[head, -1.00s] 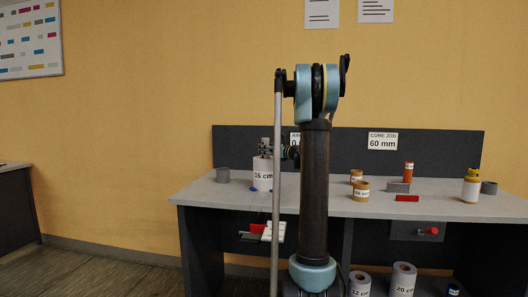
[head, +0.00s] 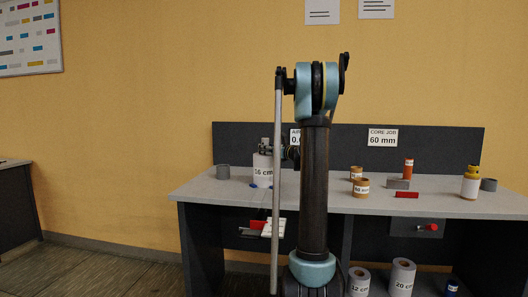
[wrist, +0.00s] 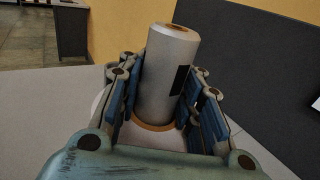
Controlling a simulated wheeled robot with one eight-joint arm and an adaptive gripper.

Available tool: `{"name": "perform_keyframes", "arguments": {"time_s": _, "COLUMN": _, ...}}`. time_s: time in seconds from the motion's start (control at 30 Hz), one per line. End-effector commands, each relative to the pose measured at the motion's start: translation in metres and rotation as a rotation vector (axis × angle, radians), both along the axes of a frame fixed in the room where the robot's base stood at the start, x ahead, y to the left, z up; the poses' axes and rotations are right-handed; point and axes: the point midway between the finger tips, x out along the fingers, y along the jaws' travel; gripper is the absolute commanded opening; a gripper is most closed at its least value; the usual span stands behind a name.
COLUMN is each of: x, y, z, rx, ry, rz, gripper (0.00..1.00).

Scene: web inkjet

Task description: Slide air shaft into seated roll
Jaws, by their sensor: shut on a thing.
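The air shaft (wrist: 168,72) is a silver-grey cylinder with a dark patch on its side and a brown-ringed end. In the wrist view it stands between the fingers of my gripper (wrist: 160,82), which are shut on it. Its lower part meets the brown core ring of the white roll (wrist: 106,112). How deep it sits in the core is hidden. In the head view the roll, marked 16 cm (head: 262,172), stands upright on the bench with the shaft (head: 264,144) rising above it. My arm partly hides my gripper (head: 275,151) there.
The bench (head: 330,200) has a dark back panel (head: 240,141) close behind the roll. Brown cores (head: 361,189), a red block (head: 407,194) and a yellow-topped bottle (head: 470,184) are to the right. More rolls (head: 403,278) stand below.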

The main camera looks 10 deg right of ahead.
Motion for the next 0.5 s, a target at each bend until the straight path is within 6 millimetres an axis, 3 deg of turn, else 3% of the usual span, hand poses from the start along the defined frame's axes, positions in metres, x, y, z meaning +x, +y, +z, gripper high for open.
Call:
{"name": "perform_keyframes", "arguments": {"time_s": 0.33, "x": 0.0001, "y": 0.0, "z": -0.0059, "rx": 0.001, "ry": 0.0, "rz": 0.0, "gripper": 0.0}}
{"name": "perform_keyframes", "arguments": {"time_s": 0.37, "x": 0.0001, "y": 0.0, "z": -0.0061, "rx": 0.001, "ry": 0.0, "rz": 0.0, "gripper": 0.31}}
{"name": "perform_keyframes", "arguments": {"time_s": 0.47, "x": 0.0001, "y": 0.0, "z": -0.006, "rx": 0.001, "ry": -0.001, "rz": 0.0, "gripper": 0.54}}
{"name": "perform_keyframes", "arguments": {"time_s": 0.5, "x": 0.0001, "y": 0.0, "z": -0.006, "rx": 0.0, "ry": 0.0, "rz": 0.0, "gripper": 0.56}}
